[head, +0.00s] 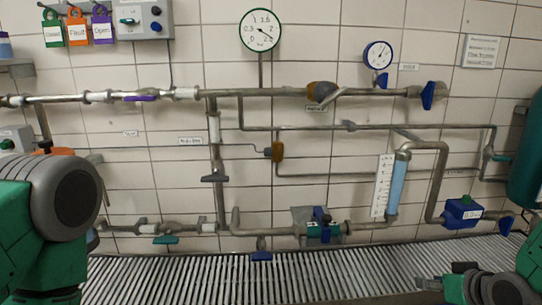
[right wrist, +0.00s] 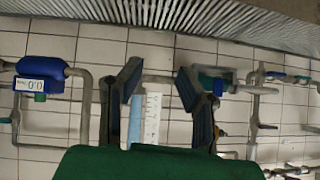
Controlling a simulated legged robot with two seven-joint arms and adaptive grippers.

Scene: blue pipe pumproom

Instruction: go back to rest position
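My right gripper (head: 442,276) shows at the lower right of the head view, low in front of the grating. In the right wrist view, its two dark fingers (right wrist: 158,88) stand wide apart with nothing between them. The level tube and its white scale show behind the gap. My left arm fills the lower left of the head view with a green link and a grey joint. Its gripper is not seen.
Pipes run along the white tiled wall, with a large gauge (head: 261,30), a small gauge (head: 378,55), a blue meter (head: 462,212) and a blue level tube (head: 397,187). Tags (head: 77,27) hang upper left. A green tank (head: 527,155) stands right. A ribbed grating (head: 250,280) lies below.

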